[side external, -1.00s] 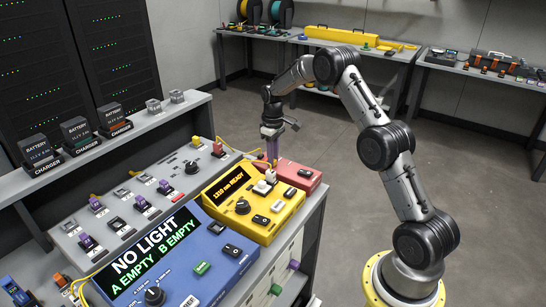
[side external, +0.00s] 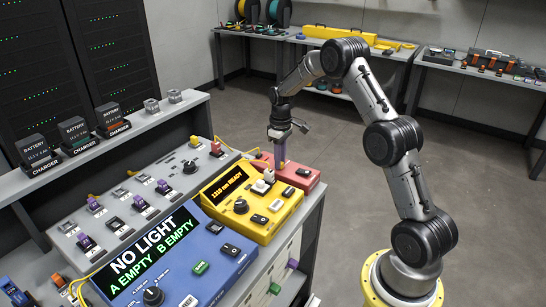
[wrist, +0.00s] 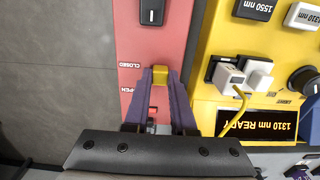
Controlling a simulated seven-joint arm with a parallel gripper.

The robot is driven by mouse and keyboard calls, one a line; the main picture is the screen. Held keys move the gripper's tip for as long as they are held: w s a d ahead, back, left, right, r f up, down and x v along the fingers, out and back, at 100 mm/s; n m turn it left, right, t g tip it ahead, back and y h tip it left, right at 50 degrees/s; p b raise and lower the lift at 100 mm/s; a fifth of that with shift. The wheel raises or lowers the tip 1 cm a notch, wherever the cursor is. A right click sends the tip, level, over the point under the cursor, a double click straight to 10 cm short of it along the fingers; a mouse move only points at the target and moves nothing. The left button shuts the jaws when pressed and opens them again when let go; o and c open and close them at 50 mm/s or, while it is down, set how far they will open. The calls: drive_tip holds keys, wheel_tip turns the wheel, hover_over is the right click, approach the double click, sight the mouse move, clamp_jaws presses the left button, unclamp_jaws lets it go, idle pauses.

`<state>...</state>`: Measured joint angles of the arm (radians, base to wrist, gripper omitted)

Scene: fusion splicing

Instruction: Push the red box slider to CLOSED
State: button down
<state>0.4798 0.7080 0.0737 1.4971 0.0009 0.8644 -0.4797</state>
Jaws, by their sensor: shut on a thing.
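The red box (side external: 314,172) sits at the back end of the bench and also shows in the wrist view (wrist: 174,35). Its slider has a small yellow knob (wrist: 160,76). White CLOSED and OPEN labels are printed along the left of the slot. The knob lies just below the CLOSED label and above the OPEN label. My gripper (wrist: 160,73) has its two purple fingers shut on the knob, one on each side. In the side view, my gripper (side external: 281,167) points down at the red box; the knob is hidden there.
The yellow box (side external: 252,208) stands close beside the red box, with white plugs (wrist: 242,72), a yellow cable and a lit display reading 1310 nm READY. A black rocker switch (wrist: 152,10) lies on the red box beyond CLOSED. The blue NO LIGHT box (side external: 205,262) is nearer.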

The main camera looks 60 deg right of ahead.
sight(282, 163)
drive_tip(key=shift+s+r, duration=0.1)
drive_tip(key=shift+s, duration=0.35)
drive_tip(key=c, duration=0.7)
unclamp_jaws()
wheel_tip(282, 163, up, 14)
drive_tip(key=shift+f, duration=0.1)
